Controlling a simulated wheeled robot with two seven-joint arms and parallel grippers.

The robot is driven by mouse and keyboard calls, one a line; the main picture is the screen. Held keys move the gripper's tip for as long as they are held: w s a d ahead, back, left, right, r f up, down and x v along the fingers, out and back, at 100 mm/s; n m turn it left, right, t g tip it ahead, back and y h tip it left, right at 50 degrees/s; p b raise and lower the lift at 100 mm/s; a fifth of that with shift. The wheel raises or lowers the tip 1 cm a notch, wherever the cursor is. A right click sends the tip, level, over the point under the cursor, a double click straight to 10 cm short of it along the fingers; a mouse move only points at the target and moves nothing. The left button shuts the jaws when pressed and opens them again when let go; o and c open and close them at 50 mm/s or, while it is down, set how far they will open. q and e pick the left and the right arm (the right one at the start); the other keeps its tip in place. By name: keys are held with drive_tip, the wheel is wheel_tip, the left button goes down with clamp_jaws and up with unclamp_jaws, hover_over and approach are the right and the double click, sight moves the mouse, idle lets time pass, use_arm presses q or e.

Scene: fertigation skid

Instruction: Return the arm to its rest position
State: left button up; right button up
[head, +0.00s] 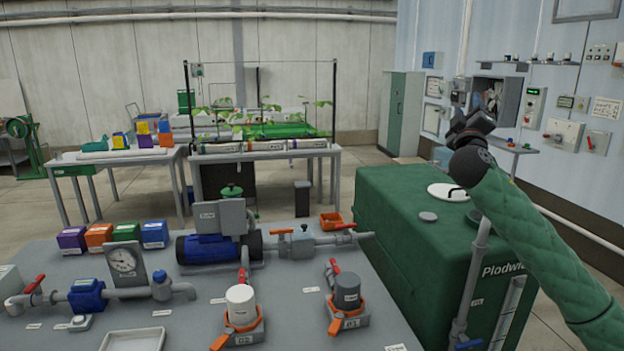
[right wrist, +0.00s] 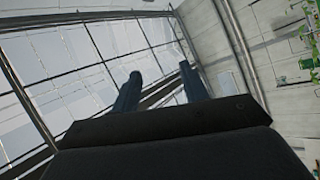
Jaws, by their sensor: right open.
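My right arm, in a green quilted sleeve (head: 530,235), comes in from the lower right of the head view and is raised above the green tank. My right gripper (head: 474,118) is dark and sits at the arm's upper end, in front of the wall panels. In the right wrist view its two fingers (right wrist: 158,84) stand apart with nothing between them. They point up toward the glazed roof (right wrist: 90,55). My left gripper is not in view.
A green tank (head: 395,235) stands below my right arm. The grey skid table (head: 205,310) at front left carries a blue pump (head: 215,248), pipes and valves with red and orange handles. Wall boxes (head: 563,135) are at right. Air around the gripper looks free.

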drive_tip(key=s+a+f+m+g+y, duration=0.1)
drive_tip(key=s+a+f+g+y, duration=0.15)
drive_tip(key=f, duration=1.05)
drive_tip(key=s+a+f+m+g+y, duration=0.1)
drive_tip(key=a+f+g, duration=0.25)
drive_tip(key=f, duration=0.95)
drive_tip(key=s+a+f+m+g+y, duration=0.1)
drive_tip(key=s+a+f+g, duration=0.2)
drive_tip(key=f, duration=1)
drive_tip(key=s+a+f+g+y, duration=0.1)
drive_tip(key=s+a+f+g, duration=0.1)
drive_tip(key=s+f, duration=0.35)
drive_tip(key=s+a+f+g+y, duration=0.2)
drive_tip(key=a+f, duration=0.1)
drive_tip(key=f, duration=0.6)
drive_tip(key=s+a+f+m+g, duration=0.1)
drive_tip(key=s+a+f+g, duration=0.1)
drive_tip(key=s+f, duration=0.75)
drive_tip(key=s+a+f+m+g, duration=0.1)
drive_tip(key=s+a+f+g, duration=0.15)
drive_tip(key=s+f, duration=0.65)
drive_tip(key=s+a+f+g+y, duration=0.1)
drive_tip(key=s+f+g, duration=0.1)
drive_tip(key=s+f, duration=0.5)
drive_tip(key=s+a+f+g, duration=0.1)
drive_tip(key=s+f, duration=0.6)
drive_tip(key=s, duration=0.8)
drive_tip(key=shift+a+m+g+y, duration=0.3)
drive_tip(key=shift+a+g+y, duration=0.05)
drive_tip(key=shift+a, duration=0.35)
